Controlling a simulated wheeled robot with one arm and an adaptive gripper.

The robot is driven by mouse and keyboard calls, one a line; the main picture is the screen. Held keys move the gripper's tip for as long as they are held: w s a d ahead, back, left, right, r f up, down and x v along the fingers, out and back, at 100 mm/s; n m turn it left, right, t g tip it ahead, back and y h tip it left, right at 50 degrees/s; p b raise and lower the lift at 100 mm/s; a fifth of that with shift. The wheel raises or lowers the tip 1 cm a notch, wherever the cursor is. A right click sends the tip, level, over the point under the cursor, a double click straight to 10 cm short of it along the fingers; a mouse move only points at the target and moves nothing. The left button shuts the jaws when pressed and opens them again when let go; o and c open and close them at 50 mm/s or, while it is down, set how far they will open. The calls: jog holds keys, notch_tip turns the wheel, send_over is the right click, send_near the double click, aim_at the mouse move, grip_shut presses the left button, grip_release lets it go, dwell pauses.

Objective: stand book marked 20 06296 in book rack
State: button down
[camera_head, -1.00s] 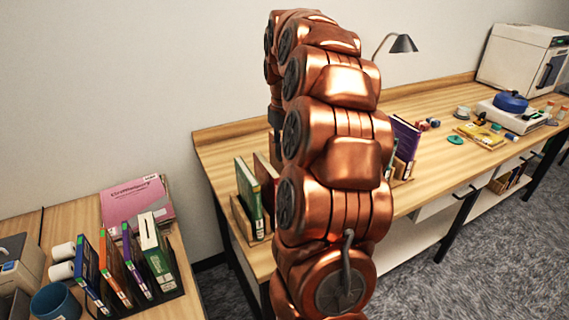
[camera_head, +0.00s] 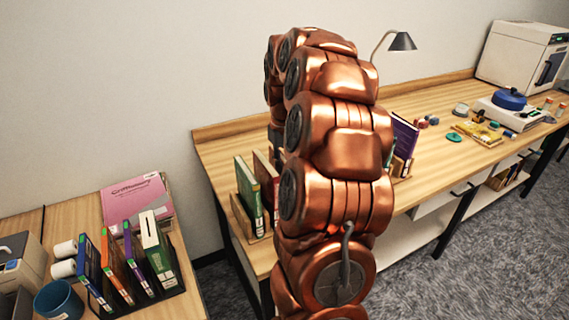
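No marking 20 06296 can be read on any book. A wooden book rack on the long desk shows its left end (camera_head: 240,216), with a green book (camera_head: 247,197) and a reddish-brown book (camera_head: 265,172) there. A purple book (camera_head: 404,136) stands farther right, partly behind my arm. A dark rack (camera_head: 176,291) on the left desk holds blue (camera_head: 88,268), orange (camera_head: 116,268), purple (camera_head: 137,260) and green-and-white (camera_head: 157,252) books. My arm rises in front and bends down behind itself. A dark part of its end (camera_head: 276,136) shows above the reddish-brown book. Its fingers and any held thing are hidden.

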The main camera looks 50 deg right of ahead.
jog(key=c, duration=1.1)
grip_release()
jog(key=shift+o, duration=0.2)
jog(key=shift+r, duration=0.1)
notch_tip(320, 180, up, 12)
jog(key=b, duration=0.2)
jog(key=shift+r, duration=0.1)
jog(key=a, duration=0.4)
jog(key=a+f+n, duration=0.1)
jog(key=a, duration=0.3)
jog(key=s+a+f+n, duration=0.1)
jog(key=a, duration=0.3)
jog(key=shift+s+a, duration=0.1)
jog(key=shift+a, duration=0.25)
jog(key=s+a+f+n+g, duration=0.1)
jog(key=s+a+f, duration=0.3)
jog(key=s+a, duration=0.3)
jog(key=s+a+f+n, duration=0.1)
jog(key=s+a+f, duration=0.4)
jog(key=a, duration=0.4)
jog(key=s+a+f, duration=0.1)
jog(key=s+f, duration=0.1)
jog(key=s, duration=0.3)
jog(key=s+a+f, duration=0.2)
jog(key=s+f, duration=0.1)
jog(key=s, duration=0.2)
jog(key=shift+s+a+g, duration=0.3)
jog(key=shift+g, duration=0.1)
